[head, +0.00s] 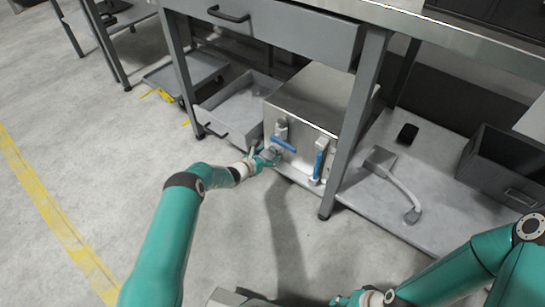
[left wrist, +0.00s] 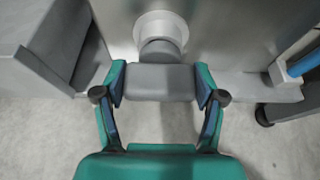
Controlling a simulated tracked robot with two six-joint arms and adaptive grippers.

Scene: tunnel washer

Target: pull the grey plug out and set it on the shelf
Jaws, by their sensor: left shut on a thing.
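The grey plug (left wrist: 160,84) has a block-shaped grip and a round neck. In the left wrist view its neck meets a pale round socket (left wrist: 160,30) on the steel box's front; I cannot tell how deep it sits. My left gripper (left wrist: 160,86) is shut on the plug's block, one finger on each side. In the head view my left gripper (head: 266,156) is at the lower left of the steel box (head: 320,95) and mostly hides the plug. The low shelf (head: 440,190) is right of the box. My right gripper (head: 347,300) is at the bottom edge, its fingers unclear.
Two blue-handled levers (head: 284,144) (head: 318,165) are on the box front. A bench leg (head: 352,125) stands between box and open shelf. On the shelf are a grey piece with a curved hose (head: 395,180), a black block (head: 407,133) and a dark bin (head: 505,165). An open drawer (head: 230,115) is left.

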